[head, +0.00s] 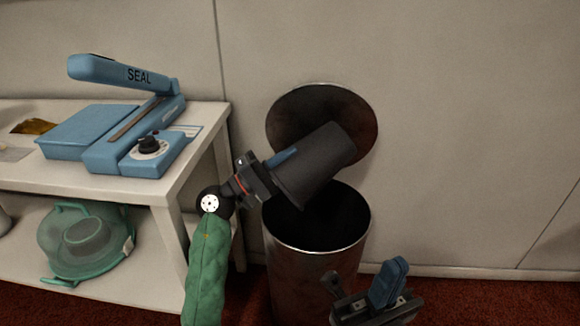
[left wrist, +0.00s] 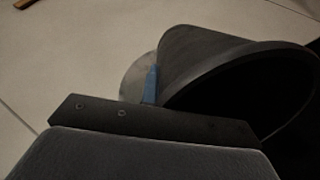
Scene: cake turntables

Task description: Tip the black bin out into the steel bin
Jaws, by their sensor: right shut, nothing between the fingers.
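The black bin (head: 318,163) is tilted on its side, held in the air above the steel bin. My left gripper (head: 272,172) is shut on its wall, one blue finger lying along the outside. In the left wrist view the black bin (left wrist: 205,60) shows a curved rim with dark space below it; no contents can be made out. The steel bin (head: 312,275) stands on the floor with its round lid (head: 290,115) raised at the back; its inside is dark. My right gripper (head: 365,292) is shut and empty, low in front of the steel bin's right side.
A white table (head: 190,185) stands at the left with a blue sealer (head: 130,145) on top. A green transparent container (head: 85,240) lies on its lower shelf. The wall (head: 450,130) is close behind the bins. Red carpet (head: 500,305) is clear at the right.

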